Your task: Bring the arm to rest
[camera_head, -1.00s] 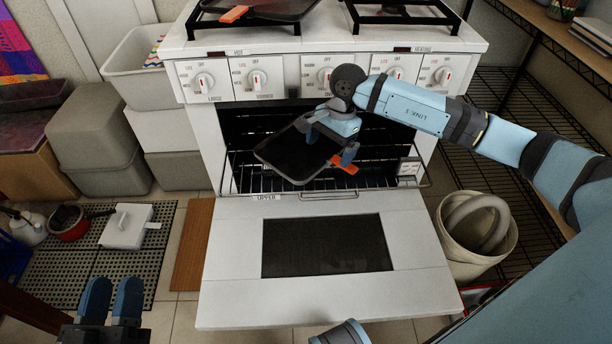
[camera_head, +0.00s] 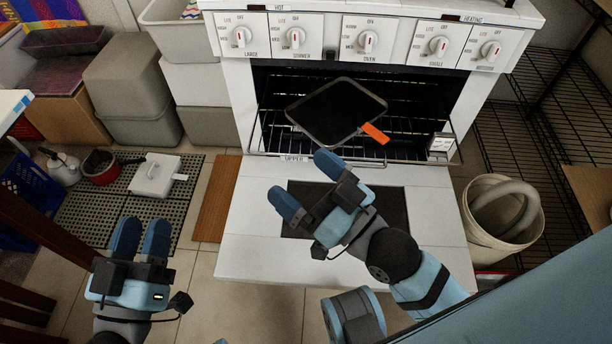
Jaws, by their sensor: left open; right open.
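My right gripper (camera_head: 305,182) is open and empty. It hangs over the lowered oven door (camera_head: 255,245), its fingers pointing up and left, apart from the pan. My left gripper (camera_head: 140,240) is open and empty at the lower left, above the tiled floor. A dark square pan (camera_head: 335,108) with an orange handle (camera_head: 375,133) lies on the pulled-out oven rack (camera_head: 405,150). Its handle points to the lower right. My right arm covers part of the door and its dark window (camera_head: 395,205).
The white stove (camera_head: 330,40) stands behind the open door. A beige bin (camera_head: 475,230) with a grey hose is to the right, beside black wire shelving (camera_head: 570,120). Grey crates (camera_head: 130,80) are stacked at left. A perforated mat (camera_head: 105,210) holds a white lidded box (camera_head: 155,175).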

